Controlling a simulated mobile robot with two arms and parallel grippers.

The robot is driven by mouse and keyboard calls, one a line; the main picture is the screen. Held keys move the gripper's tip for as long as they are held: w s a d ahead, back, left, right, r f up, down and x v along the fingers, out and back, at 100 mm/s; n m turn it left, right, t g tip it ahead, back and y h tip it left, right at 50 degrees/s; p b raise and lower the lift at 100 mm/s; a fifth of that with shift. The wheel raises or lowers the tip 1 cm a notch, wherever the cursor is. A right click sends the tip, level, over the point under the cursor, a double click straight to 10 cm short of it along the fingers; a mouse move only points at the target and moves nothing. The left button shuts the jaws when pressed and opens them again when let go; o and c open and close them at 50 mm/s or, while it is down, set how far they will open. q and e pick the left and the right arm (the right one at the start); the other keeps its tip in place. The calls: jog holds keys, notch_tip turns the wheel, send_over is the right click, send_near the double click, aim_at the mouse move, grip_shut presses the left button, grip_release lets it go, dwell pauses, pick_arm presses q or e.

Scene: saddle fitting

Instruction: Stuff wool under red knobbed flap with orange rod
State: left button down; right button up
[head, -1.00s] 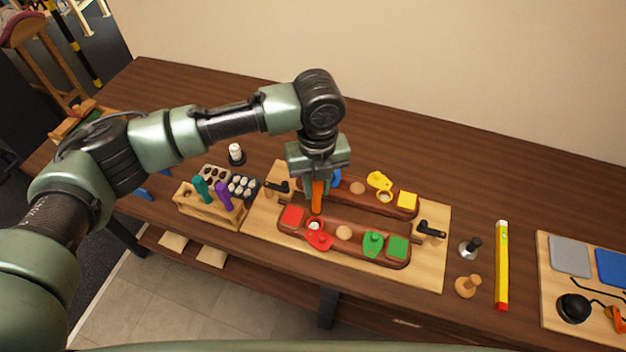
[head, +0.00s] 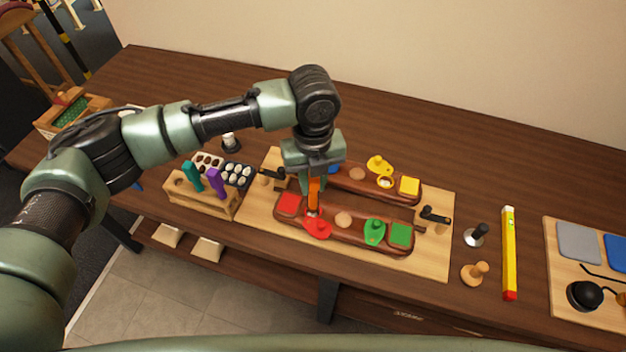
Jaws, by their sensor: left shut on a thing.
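My left gripper (head: 313,180) is shut on the orange rod (head: 313,196), which points down. The rod's lower end is at the spot just behind the red flap, where a small pale bit, maybe wool, shows at the tip. Whether the tip touches it or is under the flap I cannot tell. My right gripper is out of view.
The front bar also bears a green flap (head: 374,231) and green pad (head: 401,235). The rear bar has a yellow flap (head: 379,165). Black clamps (head: 434,216) sit on the board (head: 440,255). A rod rack (head: 200,197) stands left; a yellow level (head: 509,255) lies right.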

aim_at(313, 193)
pick_arm(q)
jog(key=shift+f+b, duration=0.55)
jog(key=shift+f, duration=1.15)
dwell(0.5)
jog(key=shift+s+f+p, duration=0.1)
jog(key=shift+p, duration=0.2)
dwell(1.0)
jog(key=shift+r+p, duration=0.8)
jog(key=shift+p, duration=0.05)
notch_tip(313, 193, up, 7)
jog(key=p, duration=0.6)
jog(key=shift+f, duration=0.2)
